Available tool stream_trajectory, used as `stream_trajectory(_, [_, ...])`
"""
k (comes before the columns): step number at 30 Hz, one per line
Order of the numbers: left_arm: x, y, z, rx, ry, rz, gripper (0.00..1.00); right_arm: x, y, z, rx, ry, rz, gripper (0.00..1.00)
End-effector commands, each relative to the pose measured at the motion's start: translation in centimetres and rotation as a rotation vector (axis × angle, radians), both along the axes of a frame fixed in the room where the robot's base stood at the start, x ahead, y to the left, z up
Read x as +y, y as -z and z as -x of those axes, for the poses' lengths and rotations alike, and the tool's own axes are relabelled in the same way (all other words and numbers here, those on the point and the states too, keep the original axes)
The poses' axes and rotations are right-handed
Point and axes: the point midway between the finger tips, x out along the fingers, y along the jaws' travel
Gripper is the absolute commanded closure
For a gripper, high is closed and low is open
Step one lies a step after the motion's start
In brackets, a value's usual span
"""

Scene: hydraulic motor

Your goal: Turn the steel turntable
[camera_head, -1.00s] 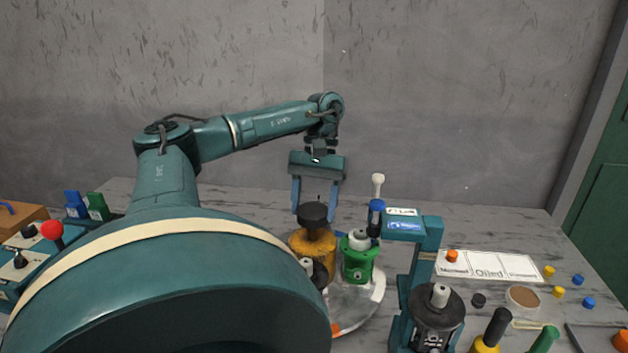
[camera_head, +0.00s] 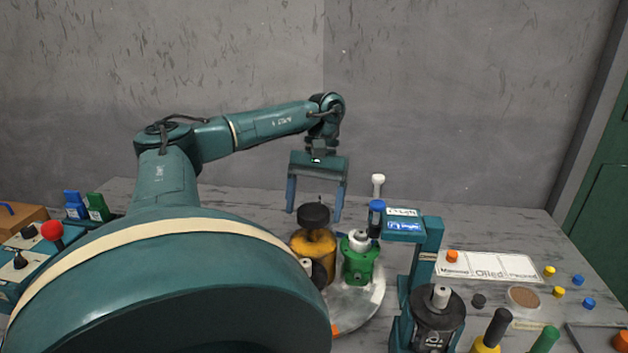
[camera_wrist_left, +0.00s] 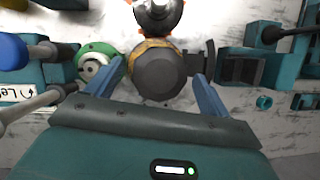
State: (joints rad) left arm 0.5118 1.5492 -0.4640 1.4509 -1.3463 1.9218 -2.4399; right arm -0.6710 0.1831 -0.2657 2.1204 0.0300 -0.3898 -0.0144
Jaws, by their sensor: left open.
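The steel turntable (camera_head: 362,306) is a round grey plate on the table, partly hidden behind my left arm. It bears a yellow motor (camera_head: 318,262) with a dark round top (camera_head: 313,216) and a green motor (camera_head: 360,264) with a light top. An orange mark shows at its front edge. My left gripper (camera_head: 314,214) is open, pointing down, with its fingers to either side of the dark top. In the left wrist view the fingers flank the dark top (camera_wrist_left: 158,74) with gaps visible. The green motor (camera_wrist_left: 96,62) sits left of it there. My right gripper is not in view.
A teal stand (camera_head: 433,258) with a labelled arm and blue-topped plunger (camera_head: 376,210) stands right of the turntable. A dark motor (camera_head: 438,318) sits before it. A labelled white card (camera_head: 488,266) and small caps lie right. A control box with a red knob (camera_head: 51,230) is left.

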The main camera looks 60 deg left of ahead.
Motion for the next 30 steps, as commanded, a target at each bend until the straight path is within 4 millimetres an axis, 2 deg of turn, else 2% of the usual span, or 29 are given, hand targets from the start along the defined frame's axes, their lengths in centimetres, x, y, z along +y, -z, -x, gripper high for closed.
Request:
stream_trajectory(7, [0.1,-0.7,-0.2,-0.001,0.001,0.003,0.19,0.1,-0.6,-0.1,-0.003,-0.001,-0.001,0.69])
stream_trajectory(12, [0.7,-3.5,-0.9,-0.002,-0.001,0.004,0.19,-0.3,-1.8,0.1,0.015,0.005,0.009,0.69])
stream_trajectory(21, [1.6,-6.3,-1.7,-0.002,-0.001,0.002,0.19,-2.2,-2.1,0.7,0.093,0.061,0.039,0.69])
stream_trajectory(30, [2.0,-7.0,-2.1,0.001,0.000,0.001,0.19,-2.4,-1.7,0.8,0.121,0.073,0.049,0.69])
